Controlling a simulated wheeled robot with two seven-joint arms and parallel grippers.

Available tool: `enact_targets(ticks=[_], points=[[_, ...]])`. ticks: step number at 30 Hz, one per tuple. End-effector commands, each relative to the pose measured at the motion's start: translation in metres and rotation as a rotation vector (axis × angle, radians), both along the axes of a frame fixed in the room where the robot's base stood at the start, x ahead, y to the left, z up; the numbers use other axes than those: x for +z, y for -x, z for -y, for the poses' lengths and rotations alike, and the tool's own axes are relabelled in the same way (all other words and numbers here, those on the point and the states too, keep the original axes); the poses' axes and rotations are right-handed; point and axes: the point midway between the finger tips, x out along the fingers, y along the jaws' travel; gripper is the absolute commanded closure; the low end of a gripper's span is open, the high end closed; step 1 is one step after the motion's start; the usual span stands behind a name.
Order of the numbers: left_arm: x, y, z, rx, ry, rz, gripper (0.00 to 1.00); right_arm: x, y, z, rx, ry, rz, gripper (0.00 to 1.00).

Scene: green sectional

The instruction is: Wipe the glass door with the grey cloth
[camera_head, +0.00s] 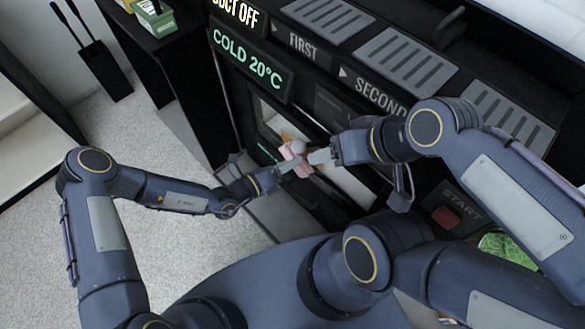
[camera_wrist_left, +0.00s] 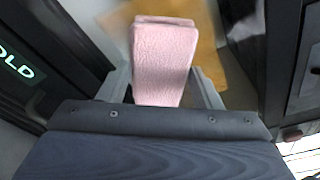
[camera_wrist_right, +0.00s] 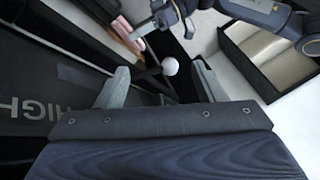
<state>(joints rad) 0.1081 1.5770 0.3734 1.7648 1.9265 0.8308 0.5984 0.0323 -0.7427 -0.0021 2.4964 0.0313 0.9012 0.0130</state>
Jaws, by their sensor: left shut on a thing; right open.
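I see no grey cloth; my left gripper (camera_head: 290,165) is shut on a pink, soft-looking block (camera_wrist_left: 163,62), which stands up between its fingers in the left wrist view. The pink block also shows in the head view (camera_head: 291,153), in front of the machine. My right gripper (camera_head: 318,157) is open close beside it, with nothing between its fingertips. A small white ball (camera_wrist_right: 170,66) shows beyond the right fingers; I cannot tell what it is attached to.
A dark machine carries a lit COLD 20°C sign (camera_head: 250,65) and a START panel with a red button (camera_head: 446,217). A black bin with rods (camera_head: 104,70) stands on the pale carpet at the left. The carpet (camera_head: 150,135) between is clear.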

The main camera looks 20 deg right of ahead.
Motion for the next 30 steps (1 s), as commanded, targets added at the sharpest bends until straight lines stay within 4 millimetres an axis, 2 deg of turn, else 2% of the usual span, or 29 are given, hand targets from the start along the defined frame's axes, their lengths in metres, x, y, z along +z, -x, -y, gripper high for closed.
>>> enact_targets(ticks=[18, 26, 30], points=[[0.001, -0.04, -0.014, 0.007, 0.004, 0.007, 0.6, -0.015, 0.0, 0.0, 0.0, 0.0, 0.0, 0.38], [0.001, -0.047, -0.017, 0.005, 0.003, 0.005, 0.6, -0.018, 0.0, 0.0, 0.0, 0.0, 0.0, 0.38], [0.0, -0.058, -0.022, 0.005, 0.003, 0.006, 0.6, -0.024, 0.0, 0.0, 0.0, 0.0, 0.0, 0.38]])
